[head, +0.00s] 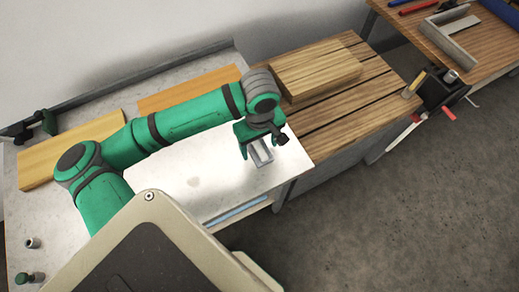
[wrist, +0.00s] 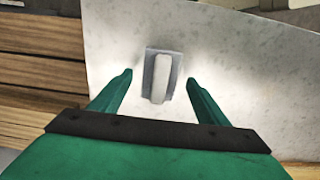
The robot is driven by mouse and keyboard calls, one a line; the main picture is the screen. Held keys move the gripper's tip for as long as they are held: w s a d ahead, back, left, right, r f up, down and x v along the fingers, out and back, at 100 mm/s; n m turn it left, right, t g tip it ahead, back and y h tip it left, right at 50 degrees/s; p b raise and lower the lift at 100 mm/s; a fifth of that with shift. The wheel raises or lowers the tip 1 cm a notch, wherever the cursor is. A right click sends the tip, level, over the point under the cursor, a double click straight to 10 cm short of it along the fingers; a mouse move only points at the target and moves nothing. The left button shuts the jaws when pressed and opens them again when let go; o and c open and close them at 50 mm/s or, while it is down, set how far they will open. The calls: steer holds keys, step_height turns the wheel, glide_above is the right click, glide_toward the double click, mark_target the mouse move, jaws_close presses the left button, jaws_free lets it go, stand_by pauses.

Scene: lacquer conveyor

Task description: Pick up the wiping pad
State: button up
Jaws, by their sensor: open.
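The wiping pad (wrist: 160,76) is a small grey rectangle with a pale raised handle along its middle. It lies flat on the light metal tabletop (wrist: 230,60). In the head view the pad (head: 261,156) shows near the table's right end, partly hidden by my gripper. My gripper (wrist: 160,82) is open, with one green finger on each side of the pad in the wrist view. The fingers appear apart from the pad. In the head view my gripper (head: 259,142) hangs over the pad. The exact height gap is hard to tell.
A slatted wooden conveyor or bench (head: 350,110) adjoins the table's right end and carries a wooden block (head: 316,72). Wooden boards (head: 190,88) lie at the table's back. The tabletop around the pad is clear.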

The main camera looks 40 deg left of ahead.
steer(key=shift+f, duration=0.7)
steer(key=c, duration=1.2)
steer(key=shift+r, duration=0.1)
steer(key=shift+c, duration=0.2)
